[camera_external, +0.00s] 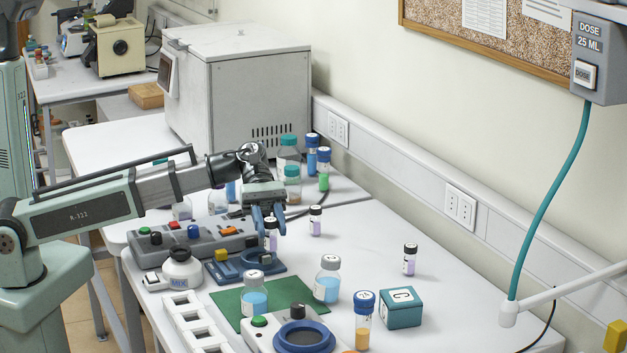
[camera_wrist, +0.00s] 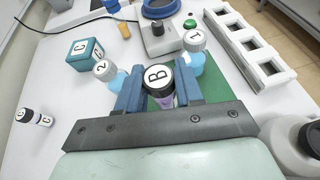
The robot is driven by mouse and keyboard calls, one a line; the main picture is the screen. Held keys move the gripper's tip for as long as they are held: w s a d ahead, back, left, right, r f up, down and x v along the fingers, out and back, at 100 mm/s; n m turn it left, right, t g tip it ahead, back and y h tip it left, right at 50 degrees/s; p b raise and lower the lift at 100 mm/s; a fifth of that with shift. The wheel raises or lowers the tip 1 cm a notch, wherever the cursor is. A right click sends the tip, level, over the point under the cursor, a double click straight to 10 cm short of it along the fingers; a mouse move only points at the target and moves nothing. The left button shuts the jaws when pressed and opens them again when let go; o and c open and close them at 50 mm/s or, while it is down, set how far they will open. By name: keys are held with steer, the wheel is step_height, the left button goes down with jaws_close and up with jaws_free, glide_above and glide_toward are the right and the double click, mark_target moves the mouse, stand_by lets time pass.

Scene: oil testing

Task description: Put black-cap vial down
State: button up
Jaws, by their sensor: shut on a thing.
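My gripper (camera_external: 268,222) is above the table, fingers pointing down. It is shut on a black-cap vial (camera_external: 271,236) with purple contents. In the wrist view the vial's cap (camera_wrist: 158,77), white on top and marked B, sits between the blue fingers. In the external view the vial is just behind a blue-based device (camera_external: 262,268); whether its bottom touches anything I cannot tell. Two similar black-cap vials stand upright on the table, one (camera_external: 315,221) behind the gripper and one (camera_external: 410,259) to the right.
Two blue-liquid bottles (camera_external: 254,294) (camera_external: 327,280) stand by a green mat (camera_external: 228,301). A teal box (camera_external: 401,308), a blue-cap vial (camera_external: 363,320) and a dial device (camera_external: 297,335) are at the front. A white slotted rack (camera_external: 184,318) is front left. Table between the two standing vials is clear.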

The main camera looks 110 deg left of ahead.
steer(key=shift+r, duration=0.4)
steer(key=shift+w+d+r, duration=0.1)
steer(key=shift+d+r, duration=0.05)
steer(key=shift+d, duration=0.15)
steer(key=w+d+r+m+g+h, duration=0.1)
steer(key=w+d+r+m+g, duration=0.1)
steer(key=w+d, duration=0.65)
steer(key=w+a+r, duration=0.1)
steer(key=w+r, duration=0.1)
steer(key=w, duration=0.8)
steer(key=n+t, duration=0.2)
glide_above(393, 294)
steer(key=shift+y, duration=0.4)
steer(key=shift+f, duration=3.95)
steer(key=shift+f, duration=0.15)
